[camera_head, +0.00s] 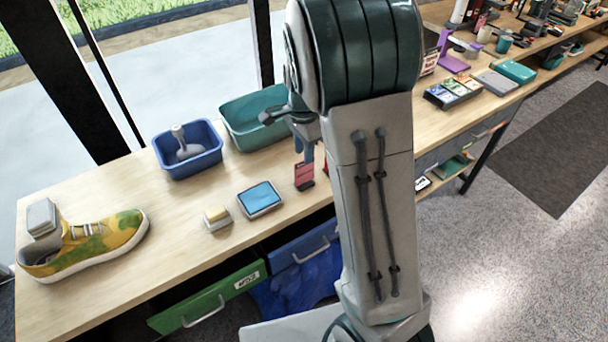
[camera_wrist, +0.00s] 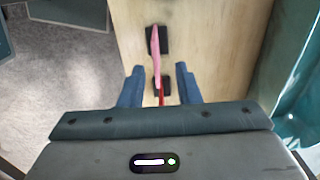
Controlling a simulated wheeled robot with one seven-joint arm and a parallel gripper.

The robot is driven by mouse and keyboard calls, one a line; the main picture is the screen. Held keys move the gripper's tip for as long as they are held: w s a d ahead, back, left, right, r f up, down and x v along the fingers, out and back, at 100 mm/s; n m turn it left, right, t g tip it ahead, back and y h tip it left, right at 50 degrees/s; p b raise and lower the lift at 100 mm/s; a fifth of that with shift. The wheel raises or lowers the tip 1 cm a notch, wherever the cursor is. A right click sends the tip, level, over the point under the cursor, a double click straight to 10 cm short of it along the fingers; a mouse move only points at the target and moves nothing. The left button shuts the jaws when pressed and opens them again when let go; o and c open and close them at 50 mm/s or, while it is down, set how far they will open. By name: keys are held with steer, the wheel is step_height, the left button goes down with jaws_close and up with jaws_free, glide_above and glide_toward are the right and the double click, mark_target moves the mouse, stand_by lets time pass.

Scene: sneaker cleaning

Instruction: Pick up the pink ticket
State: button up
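The pink ticket (camera_head: 304,172) stands on the wooden table, right of the blue pad, with dark parts at its base. In the wrist view the ticket (camera_wrist: 155,47) is a thin pink strip seen nearly edge-on, with black pieces around it and a red part close to my gripper. My gripper (camera_wrist: 160,68) is open, with one blue finger on each side of the ticket's line and visible gaps between. In the head view my arm hides most of the gripper.
A teal bin (camera_head: 255,119) and a blue bin (camera_head: 188,150) with a brush stand behind. A blue pad (camera_head: 260,198), a small sponge block (camera_head: 217,218) and a yellow-green sneaker (camera_head: 90,245) lie to the left. In the wrist view the teal bin (camera_wrist: 300,90) is close on the right.

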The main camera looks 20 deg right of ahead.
mark_target(305, 182)
step_height(305, 182, down, 3)
steer(key=shift+f, duration=0.15)
steer(key=shift+s+f+p, duration=0.15)
steer(key=shift+f+p, duration=0.1)
steer(key=shift+f, duration=1.1)
steer(key=shift+s+f+p, duration=0.1)
steer(key=shift+f+p, duration=0.1)
steer(key=shift+f, duration=1.1)
jaws_close()
